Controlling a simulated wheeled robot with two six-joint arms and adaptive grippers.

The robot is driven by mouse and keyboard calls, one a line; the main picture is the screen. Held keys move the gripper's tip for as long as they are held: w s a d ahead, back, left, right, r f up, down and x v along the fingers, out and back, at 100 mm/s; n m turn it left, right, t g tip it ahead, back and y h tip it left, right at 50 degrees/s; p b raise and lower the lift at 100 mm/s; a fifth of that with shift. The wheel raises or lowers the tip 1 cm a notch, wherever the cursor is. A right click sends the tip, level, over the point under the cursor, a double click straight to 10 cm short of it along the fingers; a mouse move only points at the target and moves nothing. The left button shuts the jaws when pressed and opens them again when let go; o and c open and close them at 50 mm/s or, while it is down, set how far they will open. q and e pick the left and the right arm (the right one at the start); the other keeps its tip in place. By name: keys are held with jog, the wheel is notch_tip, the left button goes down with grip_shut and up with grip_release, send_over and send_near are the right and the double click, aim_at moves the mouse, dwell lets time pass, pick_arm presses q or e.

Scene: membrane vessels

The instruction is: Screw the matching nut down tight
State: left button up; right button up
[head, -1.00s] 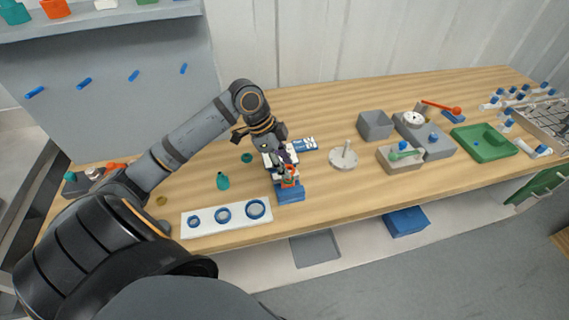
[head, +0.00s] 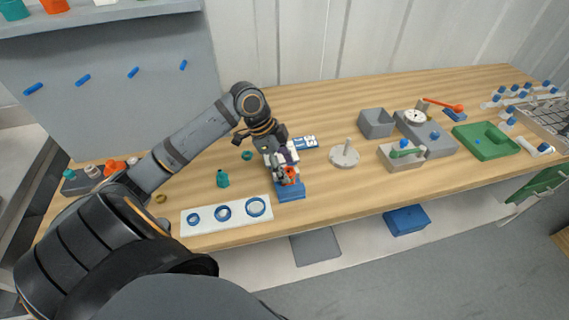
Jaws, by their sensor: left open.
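My left gripper (head: 284,174) reaches down from the left over a blue block (head: 291,190) near the table's front edge. It is open, at a small white-and-orange fitting (head: 290,175) on that block. The fingers partly hide the fitting, and I cannot tell whether they touch it. I cannot make out which piece is the matching nut. My right gripper is not in view.
A teal bottle (head: 222,179), a teal ring (head: 247,155) and a brass ring (head: 161,198) lie left of the block. A white disc with a post (head: 344,155), a grey box (head: 376,123) and a green tray (head: 486,141) stand to the right.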

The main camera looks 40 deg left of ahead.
pick_arm(q)
jog(key=v, duration=0.7)
jog(key=shift+r, duration=0.2)
dwell(0.4)
